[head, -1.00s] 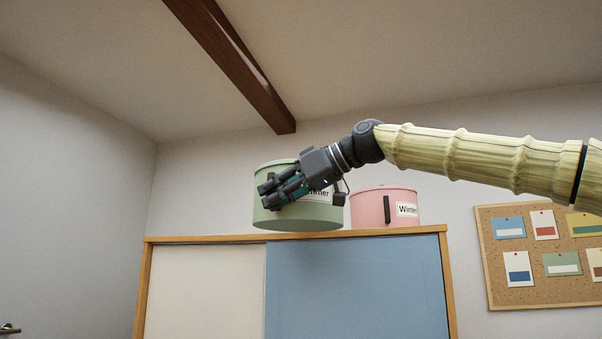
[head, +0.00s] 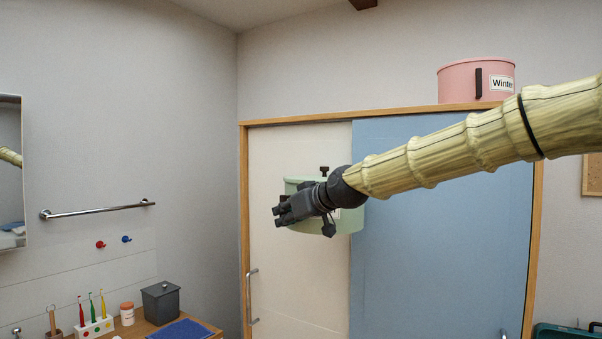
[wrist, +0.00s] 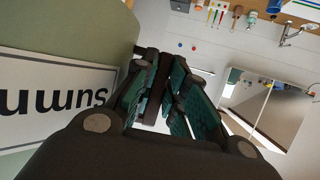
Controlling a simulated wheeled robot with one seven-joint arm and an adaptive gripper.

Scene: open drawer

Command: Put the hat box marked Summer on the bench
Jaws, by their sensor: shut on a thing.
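The green hat box (head: 352,220) hangs in the air in front of the sliding-door cupboard, partly hidden behind my gripper and arm. Its white label (wrist: 45,100) shows upside down in the wrist view, reading "Summ" before it is cut off. My gripper (head: 282,214) is shut on the box, at its side; its fingers (wrist: 168,90) show beside the label in the wrist view. A pink hat box (head: 462,82) marked Winter stands on top of the cupboard. I cannot make out a bench in these frames.
The cupboard (head: 430,240) has a white and a blue door. At the lower left, a wooden counter (head: 150,328) carries a toothbrush holder (head: 93,327), a grey bin (head: 161,302) and a blue cloth. A towel rail (head: 97,210) and mirror are on the left wall.

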